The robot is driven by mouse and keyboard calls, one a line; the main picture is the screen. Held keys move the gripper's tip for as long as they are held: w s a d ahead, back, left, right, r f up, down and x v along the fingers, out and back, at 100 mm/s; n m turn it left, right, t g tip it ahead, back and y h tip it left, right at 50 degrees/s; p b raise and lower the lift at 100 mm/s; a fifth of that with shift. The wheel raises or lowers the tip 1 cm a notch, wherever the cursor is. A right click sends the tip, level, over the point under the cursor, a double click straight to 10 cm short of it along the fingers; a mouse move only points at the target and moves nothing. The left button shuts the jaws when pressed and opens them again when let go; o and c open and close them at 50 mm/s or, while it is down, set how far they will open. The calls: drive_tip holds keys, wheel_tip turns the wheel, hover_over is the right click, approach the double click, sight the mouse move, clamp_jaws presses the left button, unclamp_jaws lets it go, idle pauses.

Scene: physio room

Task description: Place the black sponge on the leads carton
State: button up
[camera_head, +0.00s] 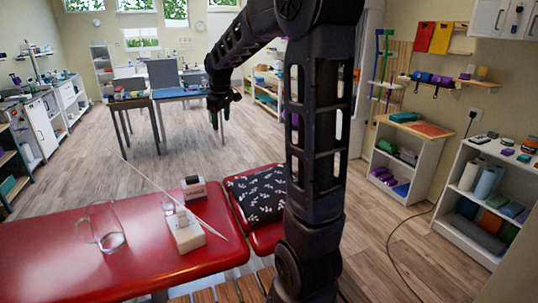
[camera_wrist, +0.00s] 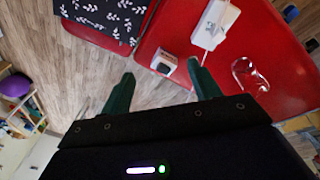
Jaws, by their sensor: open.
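My gripper (camera_head: 220,118) is open, hanging above the floor beyond the red couch; its two green fingers stand apart and empty in the wrist view (camera_wrist: 160,68). Which one is the leads carton is unclear. I cannot make out a black sponge with certainty.
The red couch (camera_head: 60,270) also bears a clear glass jug (camera_head: 105,228) and a thin pale rod (camera_head: 150,184). A black leaf-patterned pillow (camera_head: 258,195) lies to the right. Tables (camera_head: 185,92) stand behind; shelves (camera_head: 410,155) line the right wall. Floor between is clear.

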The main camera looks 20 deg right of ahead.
drive_tip(key=s+d+m, duration=0.2)
drive_tip(key=s+m, duration=0.1)
drive_tip(key=s, duration=0.7)
drive_tip(key=s+d+f+m+t, duration=0.1)
drive_tip(key=s+d+m, duration=0.1)
drive_tip(key=s, duration=0.8)
drive_tip(key=s+d+f+m+t, duration=0.1)
drive_tip(key=s+d+m, duration=0.1)
drive_tip(key=s, duration=0.9)
drive_tip(key=shift+d+m, duration=0.3)
drive_tip(key=shift+m, duration=0.6)
